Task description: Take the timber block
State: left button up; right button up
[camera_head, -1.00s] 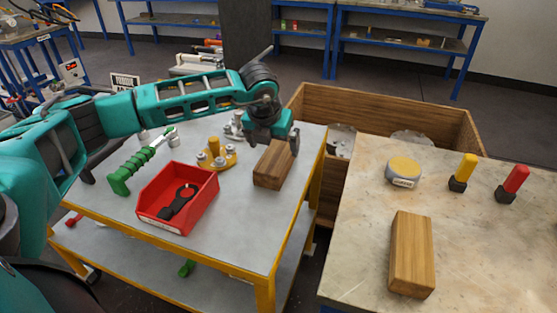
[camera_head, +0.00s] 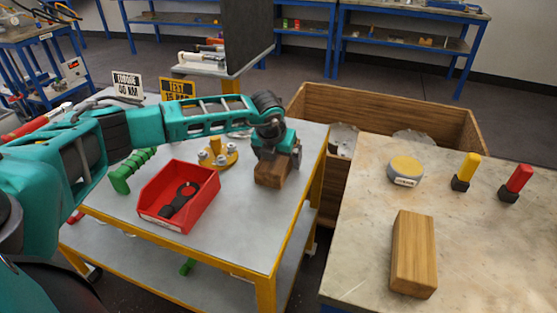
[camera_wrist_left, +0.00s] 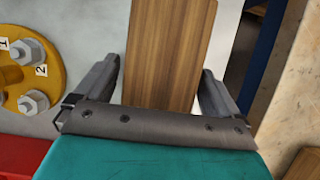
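A dark brown timber block (camera_head: 271,177) lies on the grey top of the yellow-framed cart, near its right edge. My left gripper (camera_head: 277,163) is low over it and hides its upper part in the head view. In the left wrist view, the block (camera_wrist_left: 168,50) lies between the two fingers of my left gripper (camera_wrist_left: 160,90), which are open with a gap on each side. A second, lighter wooden block (camera_head: 413,253) lies on the stone-topped table at the right. My right gripper is not in view.
A red bin (camera_head: 180,196) with a dark tool inside stands left of the block. A wooden crate (camera_head: 390,103) stands at the back right. A round tin (camera_head: 405,170) sits on the right table.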

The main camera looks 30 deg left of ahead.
pick_arm(q)
jog(key=c, duration=1.1)
jog(key=shift+o, duration=0.2)
jog(key=shift+r, duration=0.1)
